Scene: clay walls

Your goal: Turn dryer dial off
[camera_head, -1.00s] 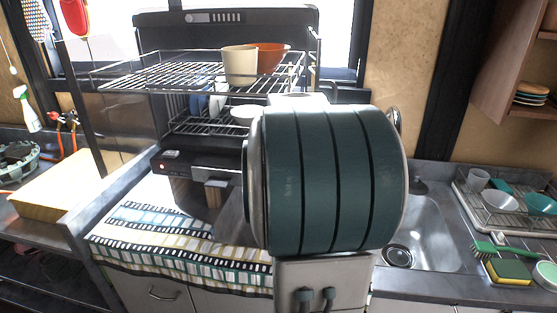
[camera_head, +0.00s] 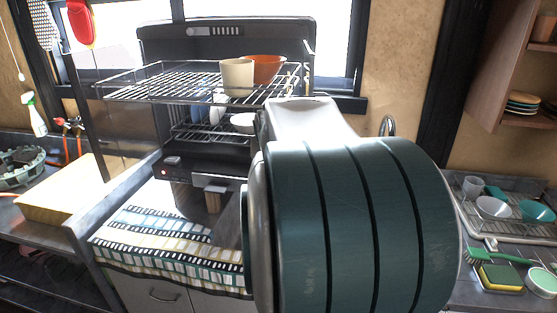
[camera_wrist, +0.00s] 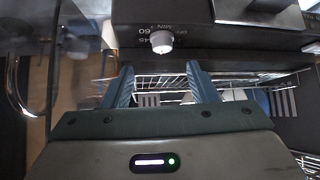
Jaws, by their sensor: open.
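The dish dryer (camera_head: 225,45) is a black unit with wire racks, standing behind the counter in the head view. No contact with the dial shows. My arm hides the gripper in the head view. A small pale spot on the dryer's lower front may be the dial, too small to tell.
A cream cup (camera_head: 237,73) and an orange bowl (camera_head: 267,69) stand on the upper rack. A patterned cloth (camera_head: 165,238) covers the counter in front. A dish tray (camera_head: 500,225) and a yellow-green sponge (camera_head: 500,277) lie at the right.

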